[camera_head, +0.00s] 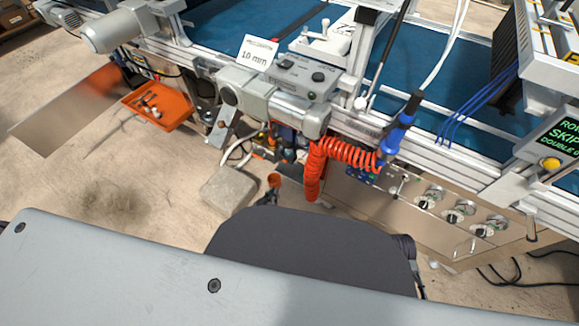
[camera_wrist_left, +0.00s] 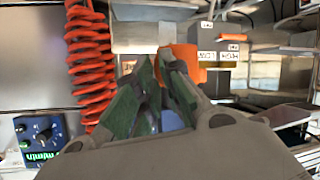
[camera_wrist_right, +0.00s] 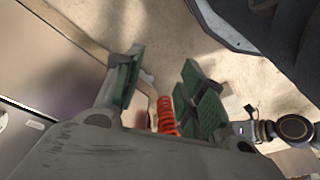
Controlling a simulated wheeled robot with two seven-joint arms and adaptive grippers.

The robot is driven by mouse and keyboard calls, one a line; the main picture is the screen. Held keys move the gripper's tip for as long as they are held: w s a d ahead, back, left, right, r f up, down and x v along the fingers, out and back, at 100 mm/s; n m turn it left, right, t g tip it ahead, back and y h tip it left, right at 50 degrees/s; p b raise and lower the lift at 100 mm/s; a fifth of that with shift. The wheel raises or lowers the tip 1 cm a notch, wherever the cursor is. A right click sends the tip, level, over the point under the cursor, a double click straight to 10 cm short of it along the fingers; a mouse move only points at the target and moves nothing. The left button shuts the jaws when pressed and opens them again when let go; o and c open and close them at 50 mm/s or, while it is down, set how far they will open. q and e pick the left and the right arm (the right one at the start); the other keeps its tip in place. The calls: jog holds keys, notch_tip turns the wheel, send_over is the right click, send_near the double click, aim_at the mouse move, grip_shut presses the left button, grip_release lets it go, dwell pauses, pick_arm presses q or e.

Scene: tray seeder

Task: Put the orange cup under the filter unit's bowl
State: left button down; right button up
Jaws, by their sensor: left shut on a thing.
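The orange cup (camera_head: 274,181) is held low beside the machine's front, near the grey block on the floor. My left gripper (camera_head: 268,195) is shut on it, partly hidden by my own arm. In the left wrist view, the orange cup (camera_wrist_left: 190,60) shows at the green fingertips (camera_wrist_left: 158,62). The filter unit is hard to make out among small parts below the grey motor housing; a bluish, see-through shape (camera_wrist_left: 172,121) between the fingers may be its bowl, but I cannot tell. My right gripper (camera_wrist_right: 160,70) is open and empty, seen in the right wrist view.
A red coiled hose (camera_head: 345,152) hangs right of the cup. A grey block (camera_head: 230,188) stands on the floor to its left. An orange tray (camera_head: 160,107) juts out farther left. A panel with several knobs (camera_head: 440,205) is at right. Floor at left is free.

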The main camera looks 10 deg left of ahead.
pick_arm(q)
jog(key=shift+w+d+f+b, duration=0.1)
jog(key=shift+w+f+b, duration=0.25)
jog(key=shift+f+b, duration=0.1)
pick_arm(e)
jog(key=shift+w+a+f, duration=0.1)
jog(key=shift+w+f, duration=0.2)
jog(key=shift+w, duration=0.1)
pick_arm(q)
notch_tip(320, 180, down, 9)
jog(key=b, duration=0.9)
jog(key=shift+f, duration=0.15)
pick_arm(e)
jog(key=w+a+f+t+y, duration=0.1)
jog(key=a+f+t+y, duration=0.1)
jog(key=a+f+t, duration=0.1)
jog(key=shift+w+a+f+m+t+y, duration=0.3)
jog(key=shift+a+f, duration=0.25)
jog(key=shift+f, duration=0.7)
